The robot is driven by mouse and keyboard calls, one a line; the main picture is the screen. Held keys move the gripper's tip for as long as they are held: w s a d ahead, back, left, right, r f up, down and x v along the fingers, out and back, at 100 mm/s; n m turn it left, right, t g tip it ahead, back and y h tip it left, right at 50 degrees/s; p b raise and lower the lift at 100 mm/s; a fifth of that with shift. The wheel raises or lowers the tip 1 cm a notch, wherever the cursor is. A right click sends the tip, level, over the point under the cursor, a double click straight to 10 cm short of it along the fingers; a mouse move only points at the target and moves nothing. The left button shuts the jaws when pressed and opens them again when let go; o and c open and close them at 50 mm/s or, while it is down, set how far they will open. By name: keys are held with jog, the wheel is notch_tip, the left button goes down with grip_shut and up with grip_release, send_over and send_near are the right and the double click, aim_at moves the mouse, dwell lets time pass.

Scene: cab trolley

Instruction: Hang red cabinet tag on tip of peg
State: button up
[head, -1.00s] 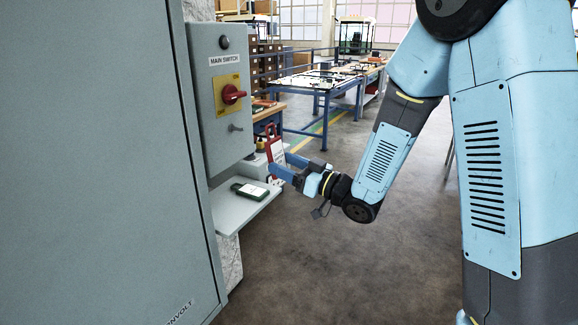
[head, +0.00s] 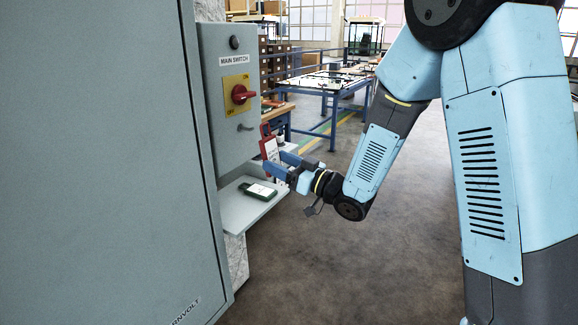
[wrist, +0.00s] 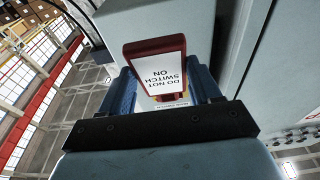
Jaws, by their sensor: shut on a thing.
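The red cabinet tag (head: 266,137) has a white "DO NOT SWITCH ON" panel. My gripper (head: 275,164) is shut on its lower part and holds it roughly upright, just right of the grey switch box (head: 213,100). The peg (head: 246,127) sticks out of the box front below the red switch knob (head: 239,94). The tag is close to the peg's right but appears apart from it. In the wrist view the tag (wrist: 160,70) sits between the fingers of my gripper (wrist: 162,92), its text upside down. I cannot make out the peg there.
A grey shelf (head: 232,210) below the box carries a dark green handheld device (head: 258,190). A large grey cabinet (head: 100,170) fills the left. Workbenches (head: 320,80) stand behind. The floor (head: 300,260) right of the shelf is clear.

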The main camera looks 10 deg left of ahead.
jog(key=w+a+f, duration=0.1)
jog(key=w+a, duration=0.1)
jog(key=a, duration=0.3)
jog(key=shift+w+a+f, duration=0.15)
jog(key=shift+w+a, duration=0.05)
jog(key=shift+a, duration=0.05)
dwell(0.7)
dwell(0.6)
jog(key=o, duration=1.1)
